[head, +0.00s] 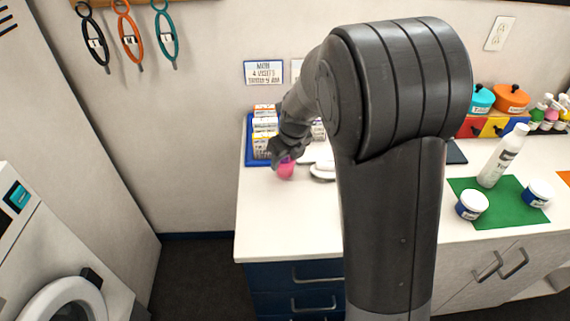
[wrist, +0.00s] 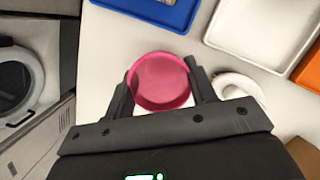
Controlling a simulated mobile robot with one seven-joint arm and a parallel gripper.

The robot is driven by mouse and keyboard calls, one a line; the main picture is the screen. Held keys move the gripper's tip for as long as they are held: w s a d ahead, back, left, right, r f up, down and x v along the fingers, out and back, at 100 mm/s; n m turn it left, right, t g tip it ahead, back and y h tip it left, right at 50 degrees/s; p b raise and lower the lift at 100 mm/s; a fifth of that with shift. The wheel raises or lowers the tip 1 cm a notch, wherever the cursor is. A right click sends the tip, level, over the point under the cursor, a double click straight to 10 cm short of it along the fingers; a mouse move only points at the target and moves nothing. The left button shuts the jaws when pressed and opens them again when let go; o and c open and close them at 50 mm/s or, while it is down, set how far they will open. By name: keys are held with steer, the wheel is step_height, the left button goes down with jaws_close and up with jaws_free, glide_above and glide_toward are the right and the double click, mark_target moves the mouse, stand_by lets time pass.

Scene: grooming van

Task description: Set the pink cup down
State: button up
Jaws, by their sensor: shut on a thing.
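The pink cup (head: 286,168) is at the left part of the white counter (head: 285,222) in the head view. My gripper (head: 284,155) is shut on it from above and behind. In the wrist view the cup (wrist: 160,82) shows its round open rim between the two fingers of my gripper (wrist: 160,90). The cup is close to the counter top; I cannot tell whether its base touches it. My arm hides part of the counter to the right.
A blue tray (head: 249,152) with several small boxes stands just behind the cup. A white dish (head: 322,172) is close on the right. A green mat (head: 506,211) with a bottle (head: 503,156) and jars lies further right. The counter's front left is clear.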

steer(key=shift+f, duration=1.15)
steer(key=shift+f, duration=0.15)
steer(key=o, duration=0.9)
steer(key=shift+o, duration=0.2)
